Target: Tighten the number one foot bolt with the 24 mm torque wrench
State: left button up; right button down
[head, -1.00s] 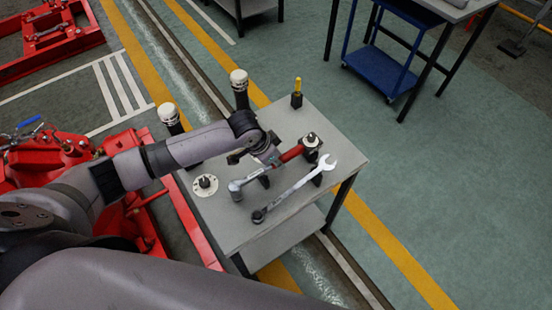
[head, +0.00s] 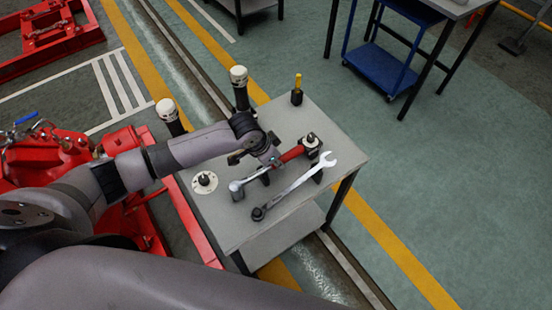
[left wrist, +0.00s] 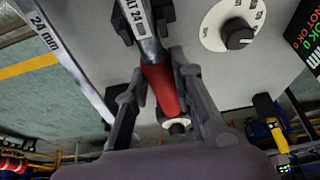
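The 24 mm torque wrench (head: 289,155), with a red grip and a steel head, lies on supports on the grey table (head: 222,220). Its label with "24" and its red handle (left wrist: 162,88) show in the left wrist view. My left gripper (left wrist: 160,68) has one finger on each side of the handle, with no clear gap at the tips. In the head view my left gripper (head: 271,160) is over the wrench's grip. The number one foot bolt cannot be made out. My right gripper is not in view.
A long 24 mm open-ended spanner (head: 296,188) lies beside the wrench. A round dial (head: 204,182), a yellow-handled tool (head: 297,90) and white-capped posts (head: 239,77) are nearby. Red machinery (head: 55,160) is at left. Open floor lies to the right.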

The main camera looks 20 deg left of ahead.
pick_arm(q)
jog(key=o, duration=0.5)
jog(key=shift+o, duration=0.2)
jog(key=shift+s, duration=0.1)
jog(key=v, duration=1.2)
